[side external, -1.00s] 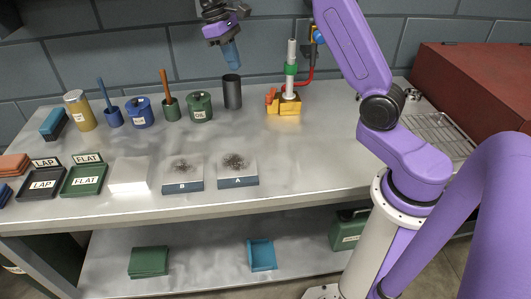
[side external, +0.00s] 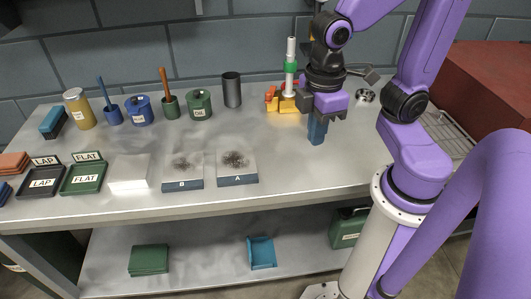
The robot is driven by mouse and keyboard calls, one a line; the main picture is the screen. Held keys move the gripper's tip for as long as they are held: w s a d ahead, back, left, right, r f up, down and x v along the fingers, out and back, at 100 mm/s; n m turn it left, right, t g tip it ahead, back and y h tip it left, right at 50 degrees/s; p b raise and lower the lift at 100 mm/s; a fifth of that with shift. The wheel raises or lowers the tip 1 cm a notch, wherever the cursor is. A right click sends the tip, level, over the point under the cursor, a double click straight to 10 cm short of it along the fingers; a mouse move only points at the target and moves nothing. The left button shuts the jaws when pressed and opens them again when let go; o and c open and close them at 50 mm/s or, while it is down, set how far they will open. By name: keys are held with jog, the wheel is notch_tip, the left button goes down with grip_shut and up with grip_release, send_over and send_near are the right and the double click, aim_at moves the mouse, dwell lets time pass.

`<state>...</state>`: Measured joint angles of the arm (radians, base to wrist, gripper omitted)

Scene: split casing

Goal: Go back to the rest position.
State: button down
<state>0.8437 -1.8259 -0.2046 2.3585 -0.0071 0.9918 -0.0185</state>
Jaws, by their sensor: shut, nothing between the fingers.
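My gripper (side external: 317,139) is over the right part of the metal bench, pointing down. Its blue fingers are together, with nothing seen between them. How far the tips are above the bench top is hard to tell. The gripper is in front of and right of the yellow fixture (side external: 284,105), which carries a white upright rod with a green ring (side external: 291,67). The hand hides a part of the fixture's right side. The dark cup (side external: 232,91) stands upright on the bench, well left of the gripper.
Blocks A (side external: 238,180) and B (side external: 183,184) lie at the front, with dark specks on top. A white block (side external: 129,187) and LAP (side external: 42,196) and FLAT (side external: 82,192) trays are farther left. Several pots and a jar line the back. A red box (side external: 480,80) stands right. The middle is clear.

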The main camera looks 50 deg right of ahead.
jog(key=shift+n, duration=0.5)
jog(key=s, duration=0.1)
jog(key=s+d+f, duration=0.1)
jog(key=s, duration=0.2)
jog(key=shift+d+f, duration=0.3)
jog(key=shift+d, duration=0.05)
